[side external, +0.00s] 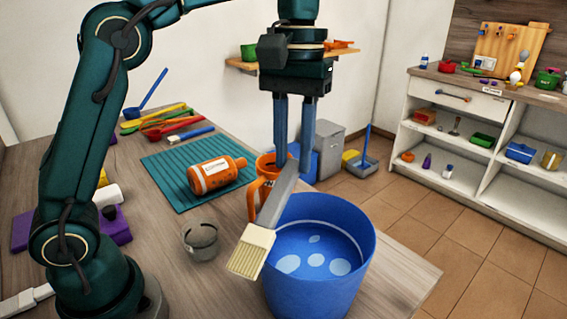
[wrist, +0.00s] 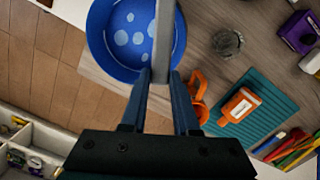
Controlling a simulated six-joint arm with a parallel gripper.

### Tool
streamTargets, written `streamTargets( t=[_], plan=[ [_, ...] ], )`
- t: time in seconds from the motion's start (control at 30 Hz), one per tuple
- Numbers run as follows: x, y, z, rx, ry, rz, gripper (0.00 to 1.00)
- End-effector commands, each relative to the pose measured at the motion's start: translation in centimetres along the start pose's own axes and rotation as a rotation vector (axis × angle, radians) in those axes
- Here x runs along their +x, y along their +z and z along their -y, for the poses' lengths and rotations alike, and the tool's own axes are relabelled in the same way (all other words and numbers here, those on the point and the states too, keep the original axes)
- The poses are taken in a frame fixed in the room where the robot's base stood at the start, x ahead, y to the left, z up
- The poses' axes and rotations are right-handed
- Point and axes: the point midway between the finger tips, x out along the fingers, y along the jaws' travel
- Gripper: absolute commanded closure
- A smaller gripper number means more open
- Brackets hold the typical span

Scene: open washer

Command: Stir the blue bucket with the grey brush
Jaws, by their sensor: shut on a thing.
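The blue bucket (side external: 318,285) stands upright at the table's front edge, with pale round patches on the blue surface inside. It also shows at the top of the wrist view (wrist: 97,40). My gripper (side external: 291,172) is shut on the grey handle of the grey brush (side external: 276,202). The brush slants down to a cream bristle head (side external: 251,252), which shows at the left of the bucket's rim in the side view, not inside it. In the wrist view the handle (wrist: 164,40) crosses over the bucket's right part and its bristles are out of frame.
An orange mug (side external: 258,190) stands close behind the brush. A grey cup (side external: 201,240) is left of the bucket. An orange bottle (side external: 217,174) lies on a teal mat (side external: 165,172). Several utensils lie farther back. Bare table lies around the grey cup.

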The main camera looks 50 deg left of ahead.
Motion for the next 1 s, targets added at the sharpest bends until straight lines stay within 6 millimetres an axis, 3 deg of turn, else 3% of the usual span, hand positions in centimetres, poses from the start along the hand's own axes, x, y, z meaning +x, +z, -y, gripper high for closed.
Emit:
streamTargets(
  t=[0.2, 0.6, 0.8, 1.0],
  plan=[
    [-3.8, -0.1, -1.9, -0.037, 0.014, -0.315, 1.00],
    [-9.4, 1.1, -3.9, 0.374, 0.153, -0.781, 1.00],
    [-12.0, 2.2, -4.6, 0.526, 0.253, -0.914, 1.00],
    [-12.8, 2.6, -5.0, 0.578, 0.291, -0.952, 1.00]
  ],
)
